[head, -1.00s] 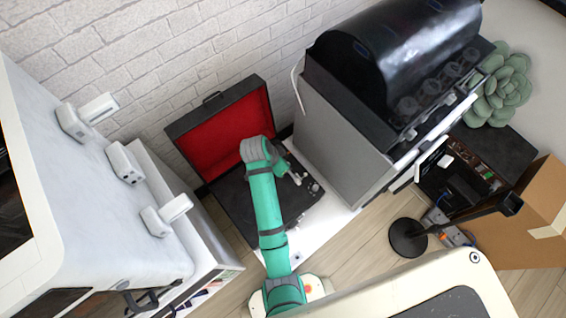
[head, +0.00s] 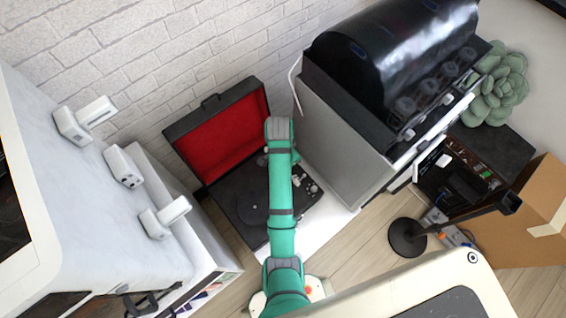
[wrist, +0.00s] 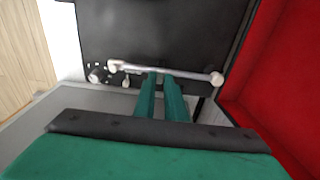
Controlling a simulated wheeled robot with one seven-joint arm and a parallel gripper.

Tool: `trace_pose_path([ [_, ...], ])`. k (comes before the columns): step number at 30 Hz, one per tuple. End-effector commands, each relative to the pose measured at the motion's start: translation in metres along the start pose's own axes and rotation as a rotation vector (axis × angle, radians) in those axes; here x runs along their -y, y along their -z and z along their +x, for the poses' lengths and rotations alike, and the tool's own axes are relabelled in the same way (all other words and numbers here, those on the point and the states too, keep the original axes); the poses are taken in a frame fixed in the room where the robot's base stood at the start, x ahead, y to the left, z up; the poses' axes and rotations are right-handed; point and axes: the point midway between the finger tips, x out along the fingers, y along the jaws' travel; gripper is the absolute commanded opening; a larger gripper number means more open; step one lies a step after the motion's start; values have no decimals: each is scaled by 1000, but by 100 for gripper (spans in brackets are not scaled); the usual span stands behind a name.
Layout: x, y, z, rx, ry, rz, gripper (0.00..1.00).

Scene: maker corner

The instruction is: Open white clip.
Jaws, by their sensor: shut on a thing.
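My gripper (wrist: 160,75) is shut on a thin pale bar (wrist: 195,76) in the wrist view, which looks like the tonearm of the black record player (head: 240,205). The bar lies across the deck, with a round end at right and small pale knobs at left. In the head view my gripper is hidden by my teal arm. White clip-like fittings stand on the white cabinet top: an upper one (head: 73,126), a middle one (head: 122,165) and a lower one (head: 158,220). The upper and lower ones have a bar sticking out. I cannot tell which is the white clip.
The player's red-lined lid (head: 222,135) stands open against the brick wall. A grey-sided machine with a black drum (head: 395,50) stands close on the right. The white cabinet (head: 100,220) is at left. A cardboard box (head: 520,235) and black stand (head: 407,238) are farther right.

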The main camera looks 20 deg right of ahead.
Motion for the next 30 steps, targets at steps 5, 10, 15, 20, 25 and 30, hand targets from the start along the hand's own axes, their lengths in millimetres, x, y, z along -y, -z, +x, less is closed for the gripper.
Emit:
trace_pose_path([
  [5, 0, 3, -2, 49, 0, 1, 0],
  [10, -1, 5, -2, 96, -2, 2, 0],
  [15, -1, 7, -2, 138, -2, 2, 0],
  [20, -2, 8, -2, 174, -5, 1, 0],
  [25, -1, 9, -2, 201, -4, 2, 0],
  [30, -2, 9, -2, 218, -5, 2, 0],
])
